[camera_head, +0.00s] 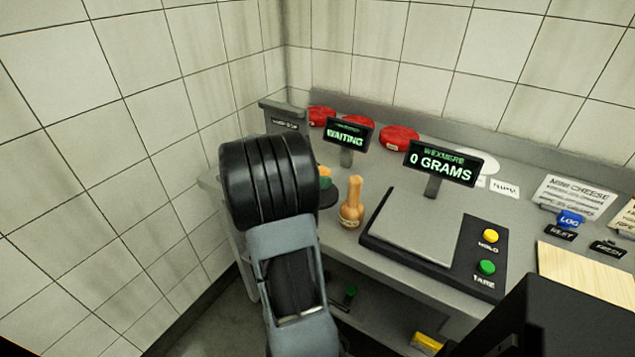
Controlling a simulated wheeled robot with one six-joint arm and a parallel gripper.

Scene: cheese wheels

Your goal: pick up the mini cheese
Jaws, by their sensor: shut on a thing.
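Red, round, wax-like cheeses stand at the back of the grey counter: one at the back left (321,115), one partly behind the "WAITING" display (357,122), and one further right (398,138). I cannot tell from the picture which is the mini cheese. My own arm fills the left middle, a black ribbed joint above a grey link. My gripper does not show; the arm may hide it. A small orange and green thing (325,176) shows at the arm's right edge, above a dark round base, mostly hidden.
A scale with a grey plate (415,228) reads "0 GRAMS" on its display (442,163). A wooden-handled tool (352,204) stands left of it. Yellow (490,236) and green (487,267) buttons, a "MINI CHEESE" card (574,194) and a pale board (575,283) are to the right.

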